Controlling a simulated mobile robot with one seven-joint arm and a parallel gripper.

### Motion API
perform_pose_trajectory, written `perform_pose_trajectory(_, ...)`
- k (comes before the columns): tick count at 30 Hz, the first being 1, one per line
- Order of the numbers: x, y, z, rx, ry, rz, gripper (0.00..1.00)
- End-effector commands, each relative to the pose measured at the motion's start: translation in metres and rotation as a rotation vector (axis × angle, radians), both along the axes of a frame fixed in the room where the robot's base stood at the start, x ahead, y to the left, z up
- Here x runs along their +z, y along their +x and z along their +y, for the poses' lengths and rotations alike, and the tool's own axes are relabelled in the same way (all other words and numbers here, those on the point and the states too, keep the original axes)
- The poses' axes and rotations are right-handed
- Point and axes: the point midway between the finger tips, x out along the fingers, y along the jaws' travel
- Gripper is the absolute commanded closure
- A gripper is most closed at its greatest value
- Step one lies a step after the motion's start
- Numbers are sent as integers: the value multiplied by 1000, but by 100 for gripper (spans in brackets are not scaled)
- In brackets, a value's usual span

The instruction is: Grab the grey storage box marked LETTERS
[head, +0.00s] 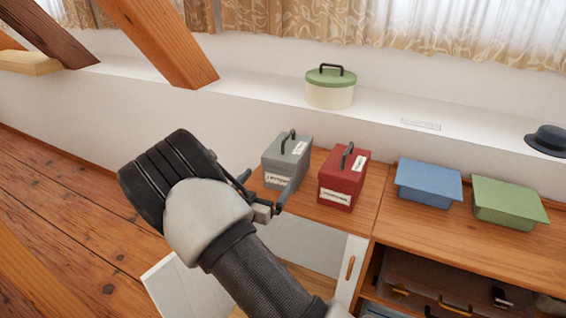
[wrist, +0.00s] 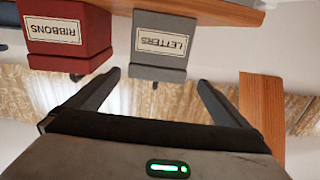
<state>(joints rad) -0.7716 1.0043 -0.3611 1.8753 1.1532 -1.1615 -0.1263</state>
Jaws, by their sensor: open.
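The grey storage box (head: 286,163) has a dark top handle and a pale label. It stands on the left part of the wooden cabinet top (head: 370,225), left of a red box (head: 342,180). The wrist view is upside down; there the grey box (wrist: 160,62) shows its LETTERS label, and the red box (wrist: 65,52) reads RIBBONS. My gripper (head: 263,188) is open and empty, in front and to the left of the grey box. In the wrist view the fingers (wrist: 157,84) point toward the grey box, which lies beyond their tips.
A blue box (head: 428,182) and a green box (head: 508,202) stand further right. A round cream tin (head: 330,90) and a dark hat (head: 547,139) sit on the white ledge behind. Timber beams (head: 165,42) slant at upper left. A white cabinet door (head: 185,285) hangs open below.

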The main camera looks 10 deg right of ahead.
Motion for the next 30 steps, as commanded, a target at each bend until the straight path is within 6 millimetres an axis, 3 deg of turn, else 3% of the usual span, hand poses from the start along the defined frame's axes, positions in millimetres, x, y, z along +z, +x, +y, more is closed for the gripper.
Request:
perform_pose_trajectory(5,-1,19,-13,-8,-11,-12,0)
perform_pose_trajectory(18,-1,95,-55,-4,-10,-9,0)
perform_pose_trajectory(26,-1,111,-65,-4,-11,-9,0)
perform_pose_trajectory(30,0,129,-77,-5,-10,-10,0)
